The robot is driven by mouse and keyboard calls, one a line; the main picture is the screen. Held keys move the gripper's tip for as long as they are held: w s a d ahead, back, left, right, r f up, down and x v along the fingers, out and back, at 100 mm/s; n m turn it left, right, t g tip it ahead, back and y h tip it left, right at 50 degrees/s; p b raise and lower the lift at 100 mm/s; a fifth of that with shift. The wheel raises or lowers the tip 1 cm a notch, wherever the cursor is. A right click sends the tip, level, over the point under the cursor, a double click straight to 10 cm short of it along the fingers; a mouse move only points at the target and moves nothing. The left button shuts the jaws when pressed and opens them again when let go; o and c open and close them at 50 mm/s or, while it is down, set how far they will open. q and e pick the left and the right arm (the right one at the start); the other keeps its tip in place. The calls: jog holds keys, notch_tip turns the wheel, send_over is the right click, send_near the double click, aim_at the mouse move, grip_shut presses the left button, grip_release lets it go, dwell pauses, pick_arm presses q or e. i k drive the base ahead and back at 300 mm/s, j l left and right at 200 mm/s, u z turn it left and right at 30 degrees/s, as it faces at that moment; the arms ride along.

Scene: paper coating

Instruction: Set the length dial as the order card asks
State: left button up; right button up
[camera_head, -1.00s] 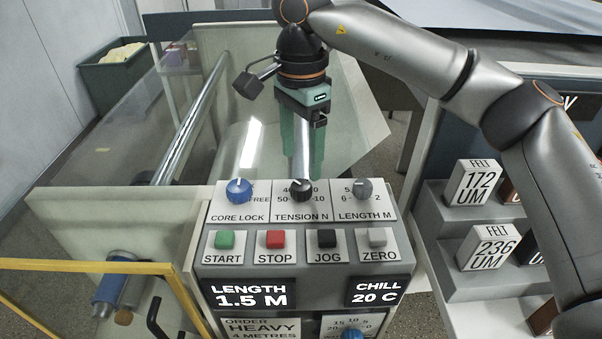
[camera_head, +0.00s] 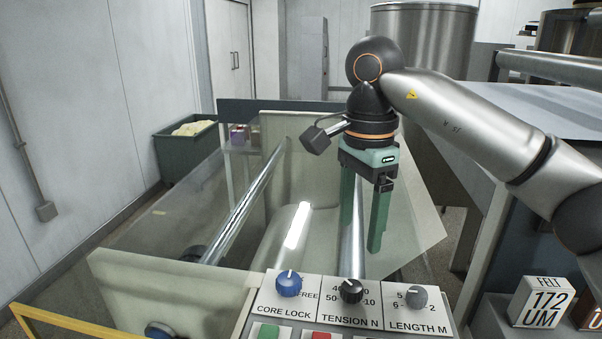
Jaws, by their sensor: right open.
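The length dial (camera_head: 416,298) is a small grey knob above the LENGTH M label, at the right end of the panel's top row. Its face shows marks such as 5, 6 and 2; where its pointer sits is too small to tell. My right gripper (camera_head: 361,246) has green fingers pointing down, spread apart and empty. It hangs above and behind the panel, apart from the length dial and a little left of it. The order card and the length display are out of view. My left gripper is not in view.
The black tension dial (camera_head: 351,291) and blue core lock dial (camera_head: 288,284) stand left of the length dial. Clear guard panels and a shiny roller (camera_head: 240,215) lie behind.

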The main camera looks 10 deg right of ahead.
aim_at(416, 298)
jog(key=k, duration=1)
